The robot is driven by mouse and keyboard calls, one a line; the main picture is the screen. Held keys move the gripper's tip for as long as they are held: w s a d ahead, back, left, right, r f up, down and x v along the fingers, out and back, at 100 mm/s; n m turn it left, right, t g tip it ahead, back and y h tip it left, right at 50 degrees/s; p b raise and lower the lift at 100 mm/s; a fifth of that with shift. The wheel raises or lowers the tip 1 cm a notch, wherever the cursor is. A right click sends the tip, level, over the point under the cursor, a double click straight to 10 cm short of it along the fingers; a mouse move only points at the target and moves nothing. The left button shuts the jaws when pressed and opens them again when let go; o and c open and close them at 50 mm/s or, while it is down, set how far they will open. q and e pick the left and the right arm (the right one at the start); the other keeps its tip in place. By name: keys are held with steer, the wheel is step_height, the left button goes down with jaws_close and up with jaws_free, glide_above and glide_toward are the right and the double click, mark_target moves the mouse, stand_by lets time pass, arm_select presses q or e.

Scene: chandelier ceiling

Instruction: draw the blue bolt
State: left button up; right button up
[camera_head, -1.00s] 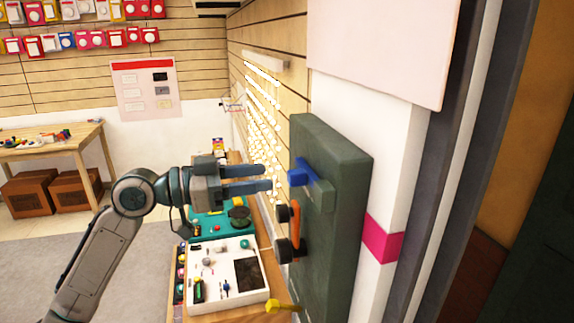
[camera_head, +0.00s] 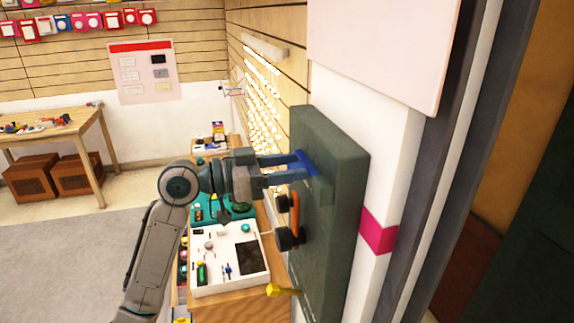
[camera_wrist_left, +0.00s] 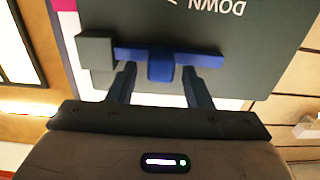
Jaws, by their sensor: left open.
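The blue bolt (camera_head: 306,163) is mounted on the upper part of a dark green panel (camera_head: 334,143) fixed to the wall. In the left wrist view the blue bolt (camera_wrist_left: 168,58) is a horizontal bar with a knob in its middle, and one end meets a dark green block (camera_wrist_left: 97,52). My left gripper (camera_head: 286,168) is at the bolt, open, with one finger on each side of the knob. In the left wrist view the left gripper (camera_wrist_left: 157,84) shows a gap between each finger and the knob. The right gripper is not in view.
Below the bolt, an orange handle (camera_head: 294,213) with black mounts and a yellow lever (camera_head: 282,290) stick out from the panel. Grey floor (camera_head: 60,250) is open at the left.

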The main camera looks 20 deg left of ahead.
arm_select(q)
jaws_close()
steer(key=w+a+b, duration=0.2)
steer(key=w+b, duration=0.1)
steer(key=w, duration=0.1)
steer(key=shift+a+f, duration=0.15)
steer(key=shift+a, duration=0.25)
steer(key=shift+w+a, duration=0.15)
steer(key=shift+w, duration=0.1)
steer(key=shift+s+r, duration=0.15)
steer(key=shift+r, duration=0.2)
jaws_free()
steer(key=shift+f, duration=0.1)
steer(key=shift+w+f, duration=0.1)
steer(key=shift+w, duration=0.15)
